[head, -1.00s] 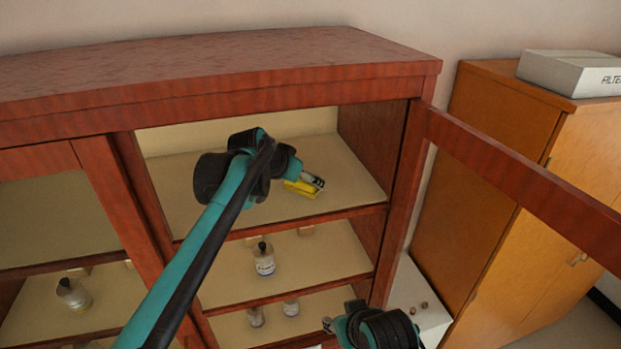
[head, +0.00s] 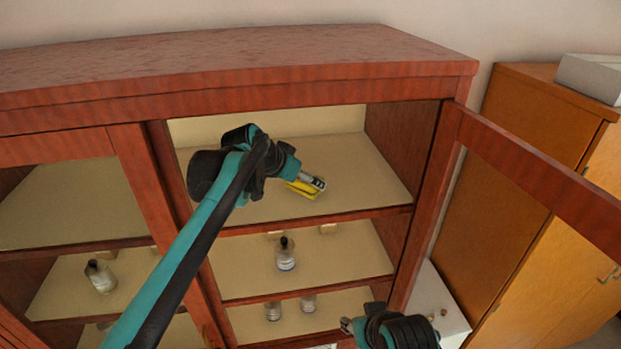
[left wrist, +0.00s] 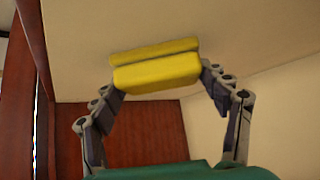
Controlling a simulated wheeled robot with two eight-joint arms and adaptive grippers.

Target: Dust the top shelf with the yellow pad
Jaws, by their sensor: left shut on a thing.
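The yellow pad (head: 301,189) is in my left gripper (head: 314,184), inside the cabinet's upper right compartment. In the left wrist view the pad (left wrist: 155,72) sits between the two fingers of the left gripper (left wrist: 162,82), which are shut on it. The top shelf (head: 365,185) is a bare beige board under the pad; I cannot tell whether the pad touches it. My left arm hides part of the shelf's left side. My right gripper (head: 346,325) is low in front of the cabinet, at the bottom of the head view; its fingers are too small to read.
The glass door frame (head: 540,170) stands open at the right. Bottles (head: 286,255) stand on the shelves below, and another bottle (head: 100,276) is behind the left door. A wooden cupboard (head: 530,150) with a white box (head: 590,78) stands at the right.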

